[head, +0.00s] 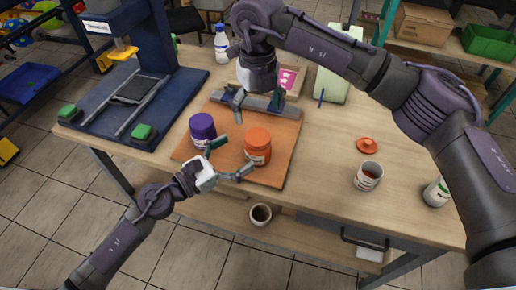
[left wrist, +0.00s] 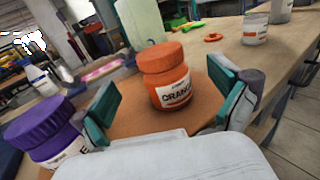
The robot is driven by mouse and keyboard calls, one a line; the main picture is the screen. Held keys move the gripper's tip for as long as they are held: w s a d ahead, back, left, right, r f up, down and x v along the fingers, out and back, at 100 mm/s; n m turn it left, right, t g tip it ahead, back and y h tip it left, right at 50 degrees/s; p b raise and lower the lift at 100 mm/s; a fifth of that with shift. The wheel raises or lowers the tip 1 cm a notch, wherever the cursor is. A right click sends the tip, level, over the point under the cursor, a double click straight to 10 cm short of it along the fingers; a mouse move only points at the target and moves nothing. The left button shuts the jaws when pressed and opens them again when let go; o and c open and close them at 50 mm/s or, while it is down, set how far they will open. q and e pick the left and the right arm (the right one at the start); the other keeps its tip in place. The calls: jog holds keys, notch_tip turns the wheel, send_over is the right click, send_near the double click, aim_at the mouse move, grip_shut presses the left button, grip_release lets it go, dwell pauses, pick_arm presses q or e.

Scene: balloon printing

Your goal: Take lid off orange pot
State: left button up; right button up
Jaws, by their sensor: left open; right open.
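The orange pot (head: 257,150) stands upright on a brown board (head: 285,171), with its orange lid (head: 257,136) on top. In the left wrist view the orange pot (left wrist: 171,88) stands between and beyond the fingers, its label facing me. My left gripper (head: 232,159) is open and empty at the pot's near left side; its fingers also show in the left wrist view (left wrist: 168,100). My right gripper (head: 259,101) is open above the back of the board, behind the pot; its fingertips are partly hard to make out.
A purple pot (head: 203,131) with its lid on stands left of the orange pot, close to my left gripper. A loose orange lid (head: 367,145) and an open pot (head: 367,176) are on the table at right. A blue printing machine (head: 130,75) stands at left.

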aim_at(248, 145)
pick_arm(q)
jog(key=x, duration=0.6)
jog(key=shift+w+d, duration=0.25)
jog(key=shift+d, duration=0.05)
grip_shut()
pick_arm(e)
jog(key=shift+r, duration=0.1)
jog(key=shift+f, duration=4.1)
